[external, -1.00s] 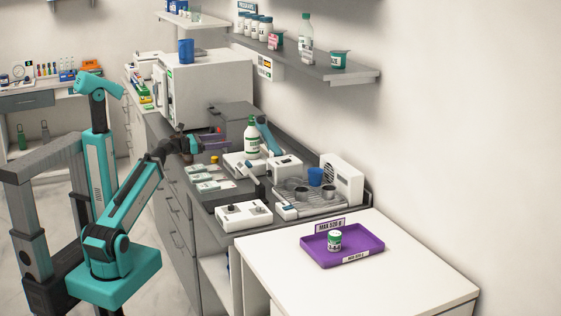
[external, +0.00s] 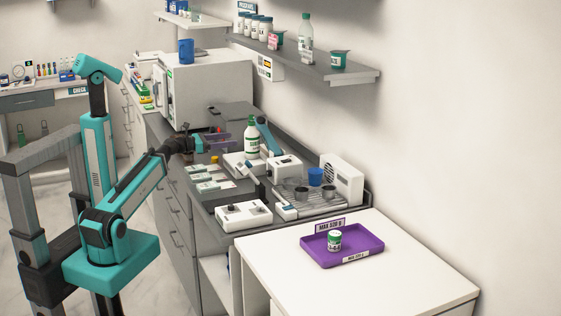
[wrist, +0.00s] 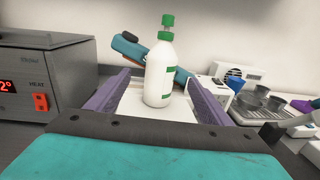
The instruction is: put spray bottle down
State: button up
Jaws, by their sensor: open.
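A white bottle with a green cap and green label bands (external: 251,137) stands upright on a white flat-topped device (external: 234,160) on the grey counter. It also shows upright in the middle of the wrist view (wrist: 158,80). My gripper (external: 214,142) is to the left of the bottle in the external view. In the wrist view its purple fingers (wrist: 158,92) are spread wide, with the bottle seen between them. It is open and holds nothing. I cannot tell how far the fingertips are from the bottle.
A teal handled tool (wrist: 180,72) is behind the bottle. A grey heater box (wrist: 45,75) stands at left. A white machine with cups (external: 318,190) is to the right. A purple tray (external: 370,244) with a small jar sits on the white table (external: 420,285). The shelf (external: 330,72) overhangs.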

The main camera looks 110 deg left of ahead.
aim_at(252, 136)
jog(key=shift+p+x, duration=1.65)
jog(key=shift+p, duration=3.8)
jog(key=x, duration=0.2)
jog(key=shift+w+a, duration=0.3)
jog(key=shift+p+x, duration=0.85)
jog(key=shift+x, duration=1.8)
jog(key=shift+w, duration=0.1)
jog(key=c, duration=1.7)
jog(key=shift+r, duration=0.1)
jog(key=shift+c, duration=0.2)
jog(key=shift+r, duration=4.95)
